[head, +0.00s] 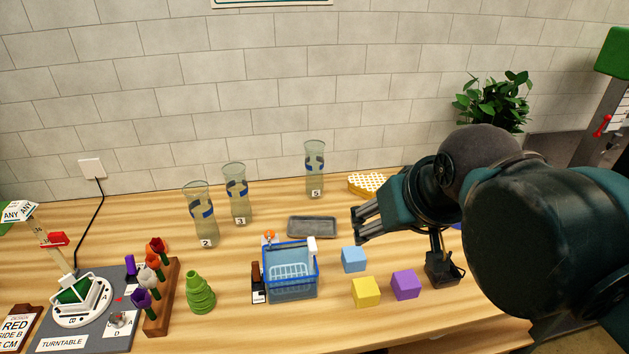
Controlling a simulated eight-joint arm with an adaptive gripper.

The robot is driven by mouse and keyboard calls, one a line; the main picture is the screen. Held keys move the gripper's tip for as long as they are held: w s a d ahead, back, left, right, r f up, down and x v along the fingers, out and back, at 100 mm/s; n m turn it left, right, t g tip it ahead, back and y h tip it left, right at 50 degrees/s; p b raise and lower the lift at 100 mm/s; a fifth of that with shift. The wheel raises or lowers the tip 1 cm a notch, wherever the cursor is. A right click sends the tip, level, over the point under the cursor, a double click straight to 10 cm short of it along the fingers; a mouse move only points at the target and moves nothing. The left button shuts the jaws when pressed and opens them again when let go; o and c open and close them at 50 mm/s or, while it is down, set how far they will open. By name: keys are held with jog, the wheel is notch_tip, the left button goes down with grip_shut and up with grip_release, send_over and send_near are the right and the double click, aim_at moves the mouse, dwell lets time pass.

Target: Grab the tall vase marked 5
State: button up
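The tall vase marked 5 (315,172) is clear greenish glass with a blue band. It stands upright at the back of the wooden table, near the tiled wall, with its number label at the base. My gripper (358,226) is in front and to the right of it, clearly apart, and points left above the table. The fingers look empty, but at this angle I cannot tell whether they are open or shut. Two similar vases, marked 2 (202,222) and 3 (238,200), stand upright to the left of it.
A grey tray (312,227) lies in front of vase 5, and a yellow-and-white patterned block (367,184) is to its right. A blue basket (291,283) and blue, yellow and purple cubes (405,284) stand nearer. A flower rack (163,300) and turntable station (75,318) are at left.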

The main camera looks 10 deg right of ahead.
jog(key=w+r+m+g+p, duration=0.1)
jog(key=w+r+p, duration=0.3)
jog(key=w, duration=0.5)
jog(key=w+r+m+p, duration=0.1)
jog(key=w+r+p, duration=0.35)
jog(key=w, duration=0.35)
jog(key=m+g+h+p, duration=0.2)
jog(key=m+p, duration=0.1)
jog(key=p, duration=1.3)
send_over(315, 154)
jog(key=w, duration=0.3)
notch_tip(315, 154, down, 9)
jog(key=f, duration=1)
jog(key=shift+s+d, duration=0.2)
jog(key=shift+s, duration=0.05)
jog(key=shift+f, duration=0.45)
jog(key=shift+x, duration=1.25)
